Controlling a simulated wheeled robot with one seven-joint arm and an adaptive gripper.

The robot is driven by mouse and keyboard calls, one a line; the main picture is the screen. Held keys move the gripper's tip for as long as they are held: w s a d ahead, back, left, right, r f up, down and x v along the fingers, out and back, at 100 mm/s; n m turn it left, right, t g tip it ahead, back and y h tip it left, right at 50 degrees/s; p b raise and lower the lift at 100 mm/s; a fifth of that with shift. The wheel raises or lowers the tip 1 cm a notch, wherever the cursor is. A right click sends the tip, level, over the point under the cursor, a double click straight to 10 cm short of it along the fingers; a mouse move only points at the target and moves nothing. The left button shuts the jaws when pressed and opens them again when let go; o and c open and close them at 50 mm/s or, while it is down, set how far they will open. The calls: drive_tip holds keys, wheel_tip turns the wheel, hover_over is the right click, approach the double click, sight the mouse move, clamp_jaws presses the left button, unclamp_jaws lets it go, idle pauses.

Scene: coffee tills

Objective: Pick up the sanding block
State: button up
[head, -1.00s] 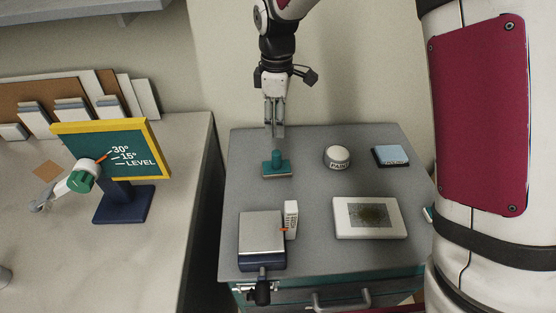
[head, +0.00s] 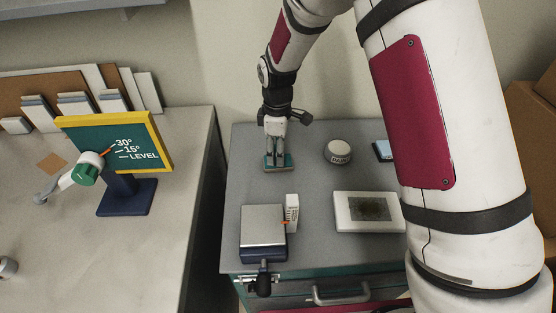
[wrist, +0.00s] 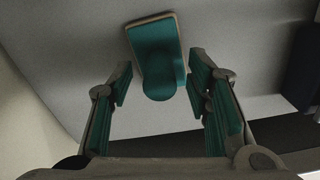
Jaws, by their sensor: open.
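The sanding block is a teal block with a knob-like handle and a tan base. It sits on the grey cabinet top, and in the head view its base (head: 278,167) shows below my gripper (head: 277,163). In the wrist view the block (wrist: 154,50) lies ahead, with its rounded handle between my open fingers (wrist: 160,95). The fingers have teal pads and stand to either side of the handle, with a visible gap on each side. In the head view the fingers hide most of the handle.
A white framed plate (head: 367,226), a small white box (head: 291,208) and a metal-topped device (head: 262,228) are nearer.

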clamp_jaws()
wheel_tip(320, 180, up, 10)
drive_tip(key=shift+r, duration=0.1)
idle(0.6)
